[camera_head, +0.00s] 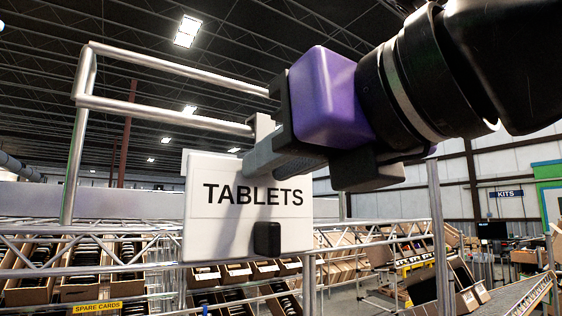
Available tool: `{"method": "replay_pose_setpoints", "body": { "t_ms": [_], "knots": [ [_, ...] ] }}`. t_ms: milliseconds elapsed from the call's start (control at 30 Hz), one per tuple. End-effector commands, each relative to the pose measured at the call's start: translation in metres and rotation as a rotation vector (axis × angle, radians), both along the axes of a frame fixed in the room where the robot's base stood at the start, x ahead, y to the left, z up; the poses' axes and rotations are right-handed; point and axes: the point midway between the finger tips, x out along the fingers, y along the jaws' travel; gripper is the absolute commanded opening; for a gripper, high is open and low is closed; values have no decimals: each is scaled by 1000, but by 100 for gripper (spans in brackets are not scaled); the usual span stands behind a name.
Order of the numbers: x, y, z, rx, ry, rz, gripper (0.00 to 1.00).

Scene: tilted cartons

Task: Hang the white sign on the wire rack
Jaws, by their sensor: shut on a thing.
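The white sign (215,238) reads TABLETS in black letters and hangs upright in the middle of the view. A small dark block (267,239) sits on its lower right face. My gripper (265,155), with a purple body, reaches in from the upper right and is shut on the sign at its top edge. The grip point itself is partly hidden by the fingers. The wire rack (150,232) stands behind and below, with silver rails and posts. A raised tubular frame (165,109) rises on the left, and its lower bar passes behind the sign's top; I cannot tell whether they touch.
Tilted cartons (82,290) with dark items fill the rack's shelves. A yellow SPARE CARDS label (97,307) is at the lower left. A blue KITS sign (507,194) hangs on the far wall. More cartons stand at the right. The space above the frame is open.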

Motion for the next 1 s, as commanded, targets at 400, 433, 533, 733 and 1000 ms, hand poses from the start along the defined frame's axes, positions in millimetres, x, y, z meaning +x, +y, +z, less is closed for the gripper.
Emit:
{"method": "replay_pose_setpoints", "body": {
  "t_ms": [400,433,533,733,1000],
  "knots": [
    [0,0,-2,1,-1,0,25],
    [0,0,-2,1,-1,0,31],
    [0,0,-2,1,-1,0,47],
    [0,0,-2,0,0,0,47],
    [-15,-10,-1,-1,-4,-2,47]
  ]
}}
